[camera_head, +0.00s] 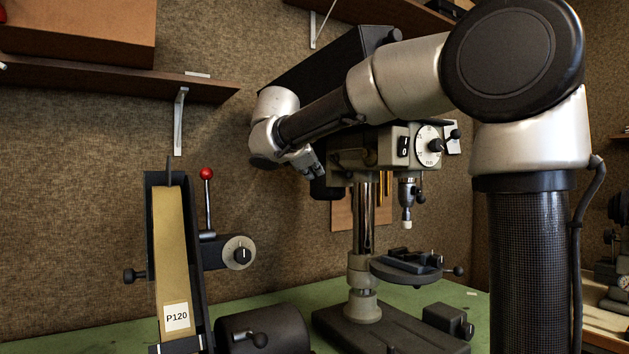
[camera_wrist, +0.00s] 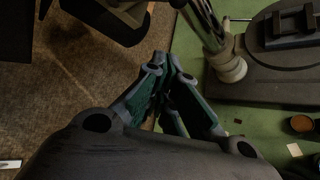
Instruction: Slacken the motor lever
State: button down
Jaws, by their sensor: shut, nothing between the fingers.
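The grey drill press (camera_head: 364,225) stands on the bench with its dark belt cover partly behind my arm. A dark housing, likely its motor (camera_head: 327,190), hangs at the left of the head, mostly hidden. I cannot make out a motor lever for certain; my arm and wrist cover that side. My gripper (camera_head: 312,166) is at the left side of the drill head, close to the motor. In the wrist view my gripper (camera_wrist: 166,62) is shut and empty, its fingertips together. The press column (camera_wrist: 207,22) stands just right of them, and a dark part shows above.
A belt sander (camera_head: 172,255) with a red-knobbed lever (camera_head: 206,174) stands at the left. The press table (camera_head: 405,269) sticks out below the spindle. Shelves (camera_head: 110,75) hang on the wall above. Some green bench top (camera_head: 318,294) is bare between the machines.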

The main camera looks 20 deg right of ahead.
aim_at(340, 166)
dwell(0.3)
jog(key=w+d+f, duration=0.2)
jog(key=w+d, duration=0.2)
jog(key=d, duration=0.4)
jog(key=shift+w+f, duration=0.2)
dwell(0.4)
